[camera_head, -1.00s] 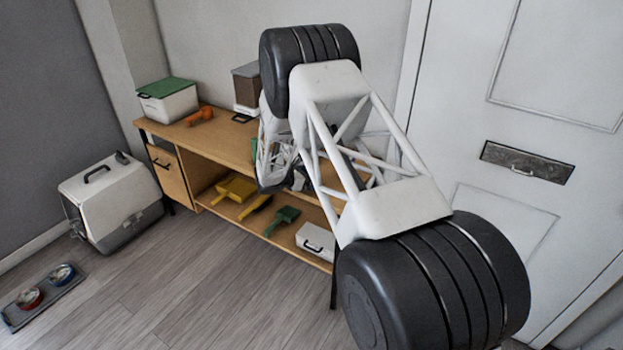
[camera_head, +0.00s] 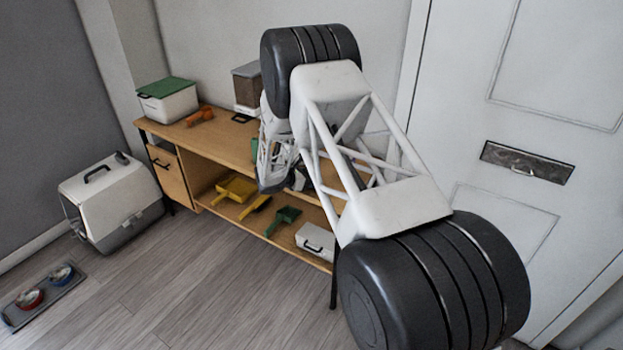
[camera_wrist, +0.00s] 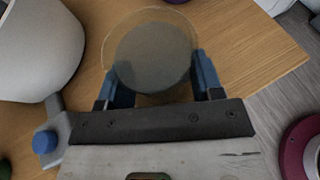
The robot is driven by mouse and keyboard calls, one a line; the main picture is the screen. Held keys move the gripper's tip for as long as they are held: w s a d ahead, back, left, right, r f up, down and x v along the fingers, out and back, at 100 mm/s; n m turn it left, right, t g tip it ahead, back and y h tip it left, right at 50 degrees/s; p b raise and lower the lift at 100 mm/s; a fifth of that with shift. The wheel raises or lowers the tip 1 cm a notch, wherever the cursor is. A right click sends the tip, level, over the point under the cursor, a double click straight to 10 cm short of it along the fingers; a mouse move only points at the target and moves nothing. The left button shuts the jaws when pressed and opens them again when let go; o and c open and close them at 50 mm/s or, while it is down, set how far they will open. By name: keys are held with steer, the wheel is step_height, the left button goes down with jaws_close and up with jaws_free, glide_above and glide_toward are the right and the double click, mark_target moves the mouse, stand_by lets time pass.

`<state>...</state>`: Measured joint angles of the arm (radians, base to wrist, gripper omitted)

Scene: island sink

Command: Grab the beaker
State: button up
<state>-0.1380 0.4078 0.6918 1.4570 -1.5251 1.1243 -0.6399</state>
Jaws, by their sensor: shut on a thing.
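The beaker (camera_wrist: 154,52) is a clear, round-rimmed vessel with a greyish bottom, seen from above in the wrist view. My gripper (camera_wrist: 163,74) has its two blue fingers on opposite sides of the beaker and is shut on it. The beaker is over the wooden top; whether it touches the wood cannot be told. In the head view my own arm hides the beaker and the fingers.
The wooden bench (camera_head: 226,141) carries a green-lidded box (camera_head: 168,103), an orange object (camera_head: 199,115) and a brown-and-white container (camera_head: 247,88). A large white rounded object (camera_wrist: 38,45) is close left of the beaker. A maroon round object (camera_wrist: 300,145) is at lower right.

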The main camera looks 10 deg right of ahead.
steer(key=shift+r, duration=0.4)
stand_by(0.4)
steer(key=shift+r, duration=1.4)
steer(key=s+r, duration=0.1)
steer(key=s, duration=1.4)
steer(key=shift+s+a+r, duration=0.15)
steer(key=shift+s+a, duration=0.1)
steer(key=shift+a, duration=0.05)
steer(key=shift+s, duration=0.25)
